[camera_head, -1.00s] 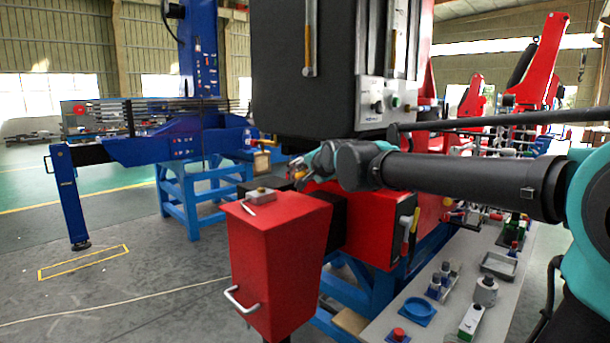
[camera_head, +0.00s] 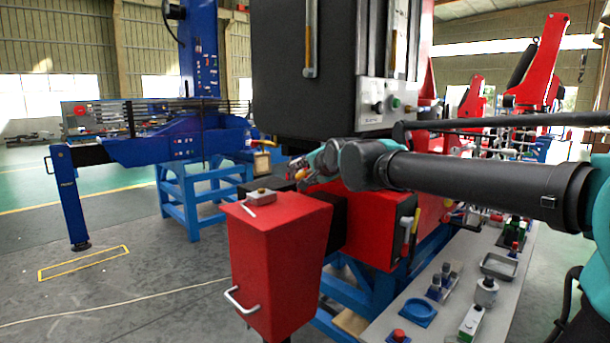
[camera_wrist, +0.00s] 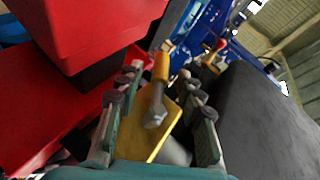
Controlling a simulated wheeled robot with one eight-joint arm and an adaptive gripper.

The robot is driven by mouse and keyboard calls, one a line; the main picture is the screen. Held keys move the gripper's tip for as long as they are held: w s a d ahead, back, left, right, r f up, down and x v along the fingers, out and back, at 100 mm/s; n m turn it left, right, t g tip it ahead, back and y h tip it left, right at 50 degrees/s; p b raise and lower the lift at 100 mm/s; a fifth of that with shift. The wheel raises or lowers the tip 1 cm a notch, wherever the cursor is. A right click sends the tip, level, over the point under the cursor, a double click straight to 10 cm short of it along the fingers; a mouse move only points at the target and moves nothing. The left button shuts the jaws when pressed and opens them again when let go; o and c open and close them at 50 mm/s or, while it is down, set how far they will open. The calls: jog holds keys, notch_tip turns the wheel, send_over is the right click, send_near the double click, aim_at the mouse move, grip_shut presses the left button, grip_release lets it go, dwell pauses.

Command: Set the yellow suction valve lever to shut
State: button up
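In the wrist view a yellow lever (camera_wrist: 161,66) with a rounded grip stands between my fingers. A metal bolt and a flat yellow plate (camera_wrist: 166,128) show below the grip. My gripper (camera_wrist: 163,78) is open, with one finger on each side of the lever; I see gaps and no clear contact. In the head view my gripper (camera_head: 302,170) is small, at the far end of my arm, above and behind the red box. The lever's details are hard to make out there.
A red box (camera_head: 272,262) with a white handle stands in front. A large black cabinet (camera_head: 310,70) hangs just above my wrist. Another yellow handle (camera_head: 416,220) is on the red block's right side. A grey bench (camera_head: 440,320) with several parts lies at right.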

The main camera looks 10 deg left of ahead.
jog(key=v, duration=1)
jog(key=shift+s, duration=0.15)
